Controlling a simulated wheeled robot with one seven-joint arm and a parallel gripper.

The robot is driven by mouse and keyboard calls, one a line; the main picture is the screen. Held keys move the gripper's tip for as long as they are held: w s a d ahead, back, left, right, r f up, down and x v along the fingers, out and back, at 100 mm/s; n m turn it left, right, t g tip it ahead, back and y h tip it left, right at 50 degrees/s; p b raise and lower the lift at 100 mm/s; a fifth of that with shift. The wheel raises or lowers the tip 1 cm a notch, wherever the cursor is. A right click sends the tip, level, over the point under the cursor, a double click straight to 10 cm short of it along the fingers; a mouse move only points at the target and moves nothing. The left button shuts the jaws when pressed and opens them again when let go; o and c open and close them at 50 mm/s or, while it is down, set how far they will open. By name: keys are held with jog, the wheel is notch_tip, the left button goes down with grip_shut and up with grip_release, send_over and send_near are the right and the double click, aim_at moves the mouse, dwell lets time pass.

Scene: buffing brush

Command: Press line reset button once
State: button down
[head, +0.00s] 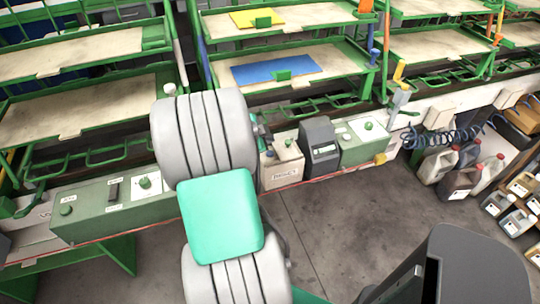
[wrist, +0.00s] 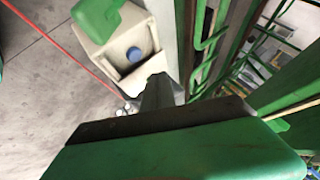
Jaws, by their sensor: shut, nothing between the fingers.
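My gripper (wrist: 158,88) is shut and empty in the wrist view, its dark fingers together. Its tip is close to a pale box (wrist: 152,30) with a round blue part (wrist: 134,54) and a green part (wrist: 95,18) on top. I cannot tell whether they touch. In the head view my arm hides most of the gripper. A pale box (head: 282,172) stands just right of the arm. Green control boxes with round green buttons stand on the left (head: 110,210) and on the right (head: 362,148). Their labels are too small to read, so I cannot tell which button is line reset.
A dark grey unit (head: 320,148) stands between the pale box and the right control box. Green racks with trays (head: 80,110) rise behind. Jugs (head: 460,182) stand at the right. The grey floor (head: 345,220) in front is open. A red line (head: 120,232) runs along the front edge.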

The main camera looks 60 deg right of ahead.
aim_at(268, 154)
jog(key=shift+f+b, duration=1.35)
jog(key=shift+f, duration=0.4)
jog(key=shift+f, duration=0.15)
dwell(0.4)
jog(key=shift+f+b, duration=0.25)
jog(key=shift+b, duration=0.4)
jog(key=shift+f+b, duration=0.5)
jog(key=shift+b, duration=0.05)
dwell(0.3)
dwell(0.4)
jog(key=shift+r+p, duration=0.3)
jog(key=shift+r, duration=0.6)
jog(key=shift+r, duration=0.1)
jog(key=shift+r+p, duration=1.1)
jog(key=shift+r, duration=1.3)
